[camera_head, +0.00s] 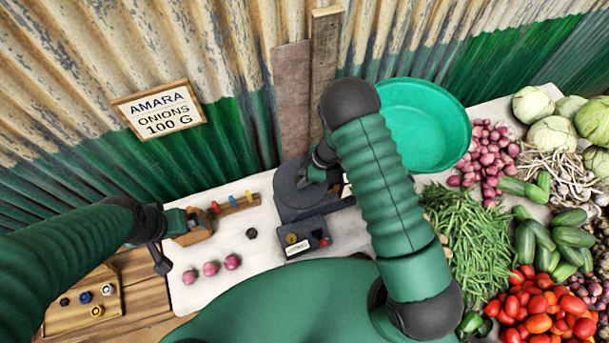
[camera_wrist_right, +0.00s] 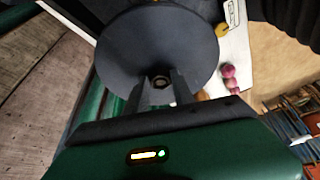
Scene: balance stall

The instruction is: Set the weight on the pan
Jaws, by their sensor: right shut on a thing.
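The balance has a round dark pan (camera_head: 292,188), seen large in the right wrist view (camera_wrist_right: 150,45). My right gripper (camera_head: 318,172) is over the pan in the head view, partly hidden by my own arm. In the right wrist view its fingers (camera_wrist_right: 160,85) are shut on a small dark weight (camera_wrist_right: 160,81) in front of the pan. I cannot tell whether the weight touches the pan.
A dark hexagonal piece (camera_head: 252,233) and several red onions (camera_head: 211,269) lie on the white table. A wooden tray (camera_head: 66,318) with small weights is at lower left. A rack with coloured pegs (camera_head: 232,203) stands behind. A green basin (camera_head: 425,120) and vegetables fill the right.

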